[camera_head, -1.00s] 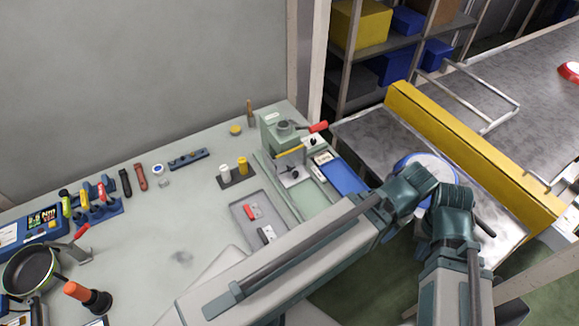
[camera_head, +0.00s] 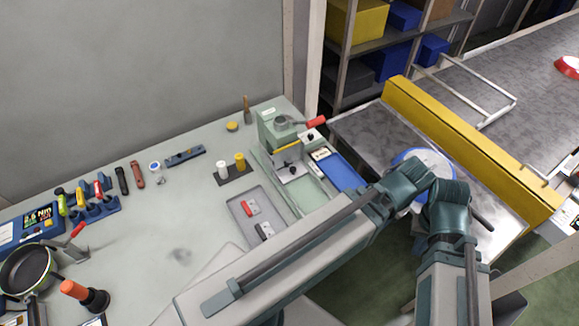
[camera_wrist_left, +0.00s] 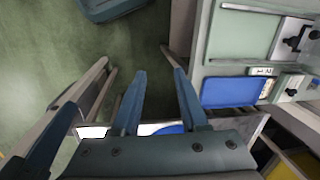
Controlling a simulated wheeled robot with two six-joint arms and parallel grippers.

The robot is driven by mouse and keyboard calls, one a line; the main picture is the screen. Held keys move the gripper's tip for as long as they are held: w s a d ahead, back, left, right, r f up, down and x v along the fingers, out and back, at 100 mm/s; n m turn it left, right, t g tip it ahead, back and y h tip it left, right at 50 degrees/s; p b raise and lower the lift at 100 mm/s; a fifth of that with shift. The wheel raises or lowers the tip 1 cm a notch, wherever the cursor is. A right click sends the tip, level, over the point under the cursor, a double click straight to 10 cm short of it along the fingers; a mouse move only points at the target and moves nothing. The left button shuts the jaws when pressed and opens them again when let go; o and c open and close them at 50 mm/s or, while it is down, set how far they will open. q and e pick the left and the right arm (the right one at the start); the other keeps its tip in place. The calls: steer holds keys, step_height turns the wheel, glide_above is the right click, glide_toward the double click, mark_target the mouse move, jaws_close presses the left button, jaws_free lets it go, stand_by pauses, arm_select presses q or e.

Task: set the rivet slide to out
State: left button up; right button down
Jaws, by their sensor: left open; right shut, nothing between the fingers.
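The green rivet station (camera_head: 275,130) stands at the bench's right end, with a red-handled lever (camera_head: 315,121) pointing right. A plate with a black knob (camera_head: 292,170) sits at its front; another knob (camera_head: 310,136) is behind. Small plates with black knobs (camera_wrist_left: 292,92) also show in the left wrist view, beside a blue panel (camera_wrist_left: 230,92). I cannot tell which plate is the rivet slide or its setting. My left gripper (camera_wrist_left: 160,90) is open and empty, apart from the station. My right gripper (camera_head: 450,205) is shut and empty; its fingertips are hard to make out.
A blue-and-white round thing (camera_head: 425,160) lies on the metal surface behind my wrists. A yellow rail (camera_head: 470,150) borders the conveyor. A grey tray (camera_head: 240,210) with small red and dark pieces lies on the bench. Green floor (camera_wrist_left: 50,60) shows between bench and conveyor.

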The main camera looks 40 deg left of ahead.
arm_select(q)
steer(key=w+a+f+n+y+b, duration=0.2)
steer(key=w+a+f+n+b, duration=0.1)
steer(key=a+f+n+b, duration=0.15)
steer(key=n+y+b, duration=0.9)
steer(key=n+b, duration=0.4)
steer(key=n, duration=0.1)
glide_toward(294, 169)
steer(key=d, duration=0.6)
steer(key=shift+s+d+r, duration=0.1)
steer(key=shift+s+r, duration=0.05)
steer(key=shift+s, duration=0.05)
steer(key=shift+w+a+r+n, duration=0.1)
steer(key=shift+a+r+n, duration=0.15)
steer(key=shift+n, duration=0.5)
steer(key=shift+a+r+n+y, duration=0.3)
steer(key=shift+n+y, duration=0.1)
steer(key=shift+n, duration=0.1)
steer(key=b+x, duration=0.5)
steer(key=x, duration=0.7)
steer(key=shift+w+a+f, duration=0.1)
steer(key=shift+a+f, duration=0.15)
steer(key=shift+a+f+b, duration=0.15)
steer(key=shift+a+b, duration=0.15)
steer(key=shift+a, duration=0.25)
jaws_close()
